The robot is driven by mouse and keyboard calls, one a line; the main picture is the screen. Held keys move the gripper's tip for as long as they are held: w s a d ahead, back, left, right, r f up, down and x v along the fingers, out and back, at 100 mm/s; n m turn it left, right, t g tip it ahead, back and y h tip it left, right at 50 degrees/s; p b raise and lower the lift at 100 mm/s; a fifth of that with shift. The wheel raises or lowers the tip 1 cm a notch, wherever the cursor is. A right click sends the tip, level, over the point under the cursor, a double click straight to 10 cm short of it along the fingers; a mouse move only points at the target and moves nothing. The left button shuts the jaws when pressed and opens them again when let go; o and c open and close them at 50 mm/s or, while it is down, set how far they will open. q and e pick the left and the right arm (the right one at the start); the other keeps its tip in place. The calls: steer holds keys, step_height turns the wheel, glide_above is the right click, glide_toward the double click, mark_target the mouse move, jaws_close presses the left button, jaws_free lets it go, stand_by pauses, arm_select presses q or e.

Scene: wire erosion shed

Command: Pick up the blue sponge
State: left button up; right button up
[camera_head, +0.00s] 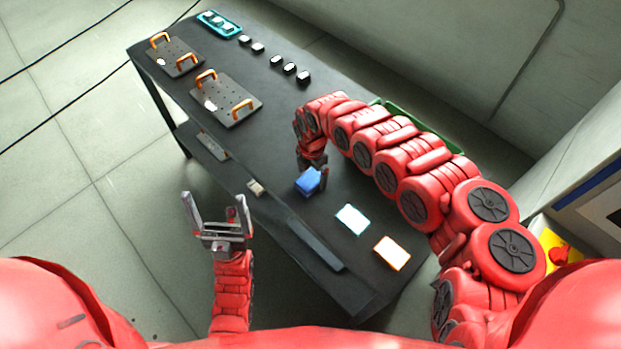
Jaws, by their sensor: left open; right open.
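The blue sponge (308,181) is a small blue block on the dark table (283,135), right of the table's middle. My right gripper (312,176) points down over the sponge from the far side. Its jaws are open, and one finger shows at the sponge's right side. The other finger is largely hidden, so I cannot tell whether it touches the sponge. My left gripper (214,212) is open and empty, pointing up in front of the table's near edge.
A white-and-cyan block (352,219) and a white-and-orange block (392,253) lie right of the sponge. Two plates with orange handles (175,56) (226,98), several small dark-and-white pieces (275,61) and a teal tray (236,31) sit further left. A green tray (440,139) is partly behind my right arm.

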steer(key=shift+f, duration=0.95)
steer(key=c, duration=1.3)
